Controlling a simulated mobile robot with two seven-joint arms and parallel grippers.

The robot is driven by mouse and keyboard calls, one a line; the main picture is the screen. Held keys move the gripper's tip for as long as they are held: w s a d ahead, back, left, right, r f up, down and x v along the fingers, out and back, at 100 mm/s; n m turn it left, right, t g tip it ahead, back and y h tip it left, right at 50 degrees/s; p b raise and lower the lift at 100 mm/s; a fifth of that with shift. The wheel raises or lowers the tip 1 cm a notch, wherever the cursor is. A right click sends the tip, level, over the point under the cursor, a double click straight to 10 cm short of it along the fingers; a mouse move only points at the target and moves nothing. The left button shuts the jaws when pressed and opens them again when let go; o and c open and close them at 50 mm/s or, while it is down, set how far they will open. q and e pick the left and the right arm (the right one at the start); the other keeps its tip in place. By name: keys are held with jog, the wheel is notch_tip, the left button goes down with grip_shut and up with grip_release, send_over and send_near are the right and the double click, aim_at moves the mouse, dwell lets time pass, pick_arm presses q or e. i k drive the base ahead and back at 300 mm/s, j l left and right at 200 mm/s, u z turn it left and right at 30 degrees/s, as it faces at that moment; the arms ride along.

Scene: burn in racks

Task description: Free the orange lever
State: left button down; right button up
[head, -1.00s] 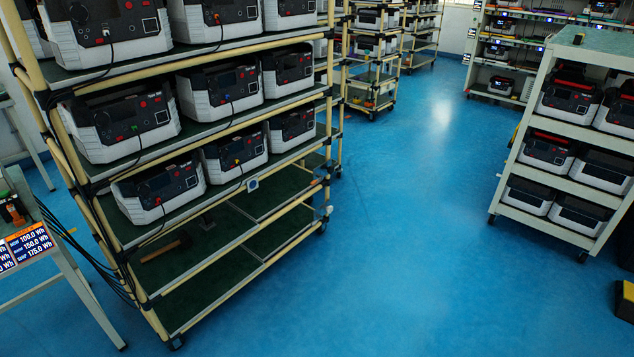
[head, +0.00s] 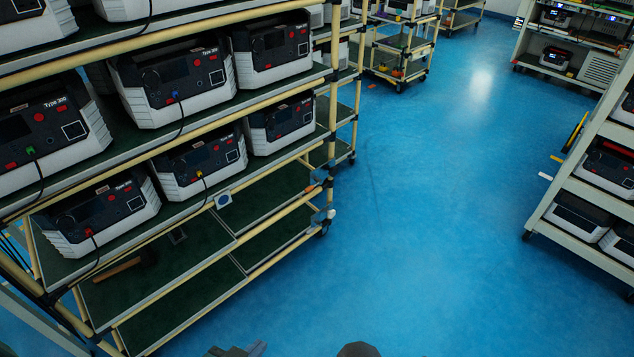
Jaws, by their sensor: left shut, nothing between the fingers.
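A small orange part (head: 318,177) sits on the right end post of the near rack (head: 265,262). It is too small to tell whether it is the orange lever or what holds it. A pale grey and white fitting (head: 326,215) is just below it, near the rack's corner wheel. My left gripper (head: 238,350) shows only as a dark grey tip at the bottom edge. It is shut and empty, apart from the rack in the picture. My right gripper is not in view.
Several power units (head: 200,165) with plugged cables fill the rack's upper shelves. A wooden-handled tool (head: 117,269) lies on a lower shelf. Open blue floor (head: 430,230) separates this rack from the right-hand rack (head: 575,215).

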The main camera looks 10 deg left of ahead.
aim_at(318, 180)
jog(key=i+l, duration=0.2)
jog(key=i, duration=0.3)
jog(key=i+l, duration=0.25)
jog(key=i, duration=0.25)
jog(key=i+l, duration=0.2)
jog(key=i, duration=0.3)
